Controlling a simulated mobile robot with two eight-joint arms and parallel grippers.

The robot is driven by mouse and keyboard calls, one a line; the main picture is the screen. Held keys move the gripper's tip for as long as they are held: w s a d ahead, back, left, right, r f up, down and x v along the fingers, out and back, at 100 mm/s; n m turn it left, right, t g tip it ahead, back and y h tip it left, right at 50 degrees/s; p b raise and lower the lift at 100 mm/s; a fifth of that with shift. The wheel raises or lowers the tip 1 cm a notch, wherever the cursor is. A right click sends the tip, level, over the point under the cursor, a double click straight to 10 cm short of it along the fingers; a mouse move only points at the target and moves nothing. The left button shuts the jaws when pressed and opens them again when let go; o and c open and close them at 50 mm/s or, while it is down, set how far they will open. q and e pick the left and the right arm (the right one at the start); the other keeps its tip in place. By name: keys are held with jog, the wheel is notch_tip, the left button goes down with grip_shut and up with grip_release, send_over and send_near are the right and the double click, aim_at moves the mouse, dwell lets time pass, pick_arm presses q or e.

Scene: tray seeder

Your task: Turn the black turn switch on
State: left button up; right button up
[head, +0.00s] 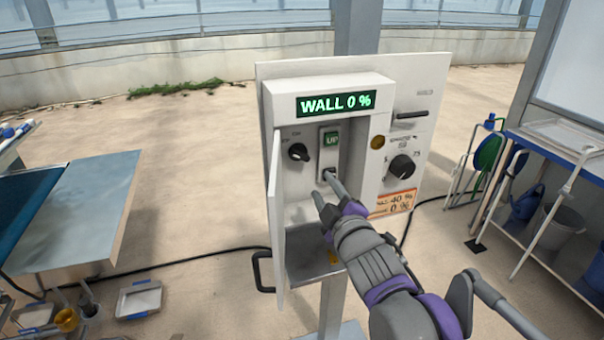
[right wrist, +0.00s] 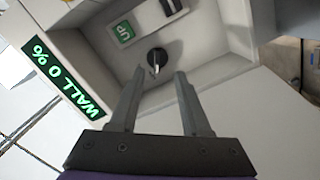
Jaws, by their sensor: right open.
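The black turn switch (head: 298,152) is a round knob on the back panel inside the open control box (head: 378,86). It also shows in the right wrist view (right wrist: 157,57), with a light mark on its face. Small labels stand above it, too small to read surely. My right gripper (head: 322,186) is open and empty, below and right of the switch in the head view. In the right wrist view the switch appears just beyond the gap between the fingertips (right wrist: 159,71), not touched. My left gripper is in neither view.
A green UP button (head: 331,139) sits right of the switch, above another dark control. The display (head: 336,103) reads "WALL 0 %". The box door (head: 277,215) hangs open at the left. A larger black dial (head: 401,167) is on the right panel.

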aim_at(300, 157)
jog(key=shift+n+y, duration=0.4)
jog(key=shift+n, duration=0.1)
jog(key=x, duration=0.4)
jog(key=a+r+x, duration=0.1)
jog(key=x, duration=0.6)
jog(key=shift+w+a+r, duration=0.15)
jog(key=shift+a+r, duration=0.05)
jog(key=shift+a, duration=0.1)
grip_shut()
